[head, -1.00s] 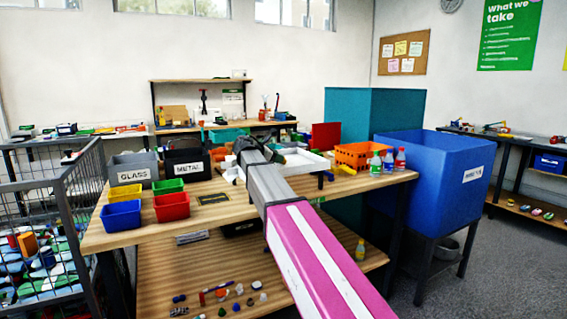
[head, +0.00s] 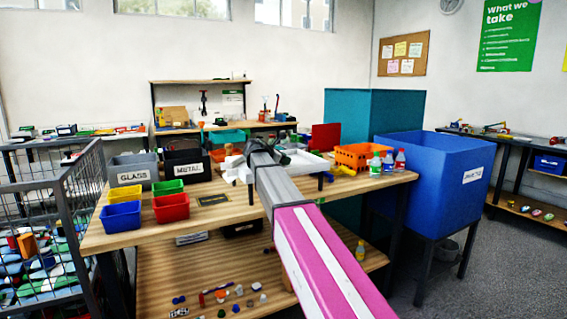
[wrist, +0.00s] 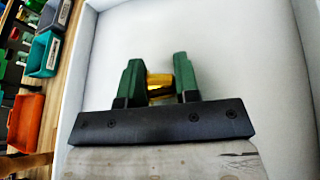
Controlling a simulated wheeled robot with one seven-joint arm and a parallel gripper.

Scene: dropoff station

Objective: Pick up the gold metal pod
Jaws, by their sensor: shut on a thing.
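The gold metal pod (wrist: 158,84) is a small shiny gold piece between the green fingers of my gripper (wrist: 159,82) in the wrist view. My gripper is shut on it, with a finger against each side. The fingers cover the pod's ends. Behind them is the pale floor of the white tray (wrist: 240,60). I cannot tell whether the pod touches that floor. In the head view the white tray (head: 312,160) stands on the wooden table, and my arm's end hides part of it. The pod does not show there.
An orange crate (head: 360,155) and several small bottles stand right of the tray. Bins marked GLASS (head: 134,171) and METAL (head: 187,165) stand left, with small coloured bins in front. A big blue bin (head: 430,180) is beyond the table's right end.

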